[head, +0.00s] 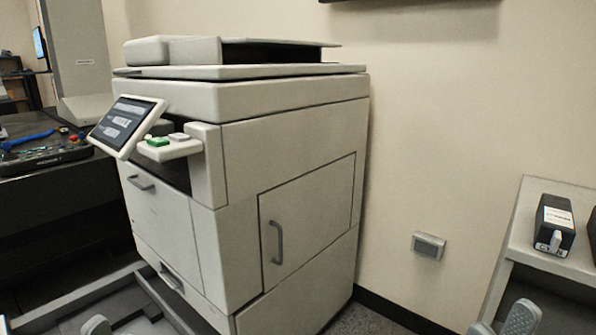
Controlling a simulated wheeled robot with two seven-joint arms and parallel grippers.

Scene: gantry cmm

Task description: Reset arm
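My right gripper (502,322) shows at the bottom right edge, with two grey fingertips apart and nothing seen between them. A grey fingertip of my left gripper (97,325) shows at the bottom left edge, low in front of the printer. The rest of that gripper is cut off by the frame, so its opening is unclear. Both arms are mostly out of view.
A large printer (285,140) with a tilted screen (124,124) fills the middle. A dark bench (60,190) with tools stands left. A black box (553,225) sits on a pale shelf unit (524,222) at right. A wall socket (428,246) lies between.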

